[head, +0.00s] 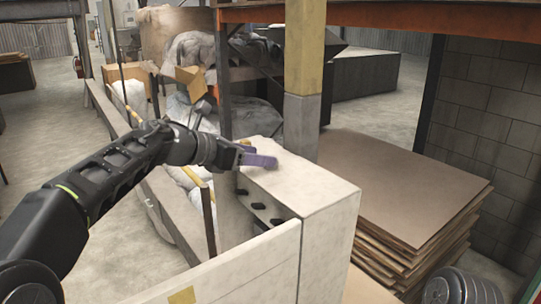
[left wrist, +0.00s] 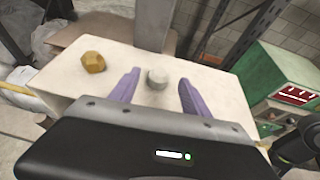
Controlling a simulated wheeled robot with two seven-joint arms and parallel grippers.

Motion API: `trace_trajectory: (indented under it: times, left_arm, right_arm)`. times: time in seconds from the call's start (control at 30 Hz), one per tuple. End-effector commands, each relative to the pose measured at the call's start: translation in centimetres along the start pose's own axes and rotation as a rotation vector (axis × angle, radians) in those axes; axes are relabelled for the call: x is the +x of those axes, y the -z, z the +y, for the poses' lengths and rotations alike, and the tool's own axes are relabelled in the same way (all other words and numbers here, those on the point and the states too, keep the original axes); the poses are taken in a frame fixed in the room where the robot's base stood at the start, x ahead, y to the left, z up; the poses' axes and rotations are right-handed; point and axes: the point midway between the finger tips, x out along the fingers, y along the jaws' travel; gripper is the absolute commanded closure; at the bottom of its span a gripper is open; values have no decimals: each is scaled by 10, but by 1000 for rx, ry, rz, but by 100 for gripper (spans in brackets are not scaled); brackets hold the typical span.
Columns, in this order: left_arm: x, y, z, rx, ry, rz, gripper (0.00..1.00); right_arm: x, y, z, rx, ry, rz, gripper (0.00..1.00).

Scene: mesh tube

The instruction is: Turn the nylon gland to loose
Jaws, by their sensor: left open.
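A light grey, rounded gland (left wrist: 157,79), which looks like the nylon one, stands on top of a pale box (left wrist: 85,98). A brass-yellow faceted gland (left wrist: 94,62) stands on the same top, further left in the left wrist view. My left gripper (left wrist: 159,77) is open. Its two purple fingers lie on either side of the grey gland, with gaps showing on both sides. In the head view my left gripper (head: 258,160) is over the far left part of the box top (head: 305,181) and hides the grey gland. My right gripper is not in view.
A yellow and grey post (head: 303,85) stands just behind the box. Stacked brown sheets (head: 400,190) lie to its right. A green machine with a red display (left wrist: 280,85) shows at right in the left wrist view. The right part of the box top is clear.

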Motion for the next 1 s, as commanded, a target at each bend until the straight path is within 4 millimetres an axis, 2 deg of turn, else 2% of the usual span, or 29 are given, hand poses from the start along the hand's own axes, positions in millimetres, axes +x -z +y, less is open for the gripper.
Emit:
trace_trajectory:
  times: [0.1,0.3,0.67,1.0]
  left_arm:
    - [20,-1,0,1,2,4,45]
    - [44,-1,0,0,0,1,45]
    - [50,0,0,1,0,0,46]
    - [50,0,0,1,0,0,73]
  right_arm:
    - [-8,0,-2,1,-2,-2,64]
    - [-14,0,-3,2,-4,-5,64]
    - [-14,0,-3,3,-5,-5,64]
    - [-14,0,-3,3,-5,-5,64]
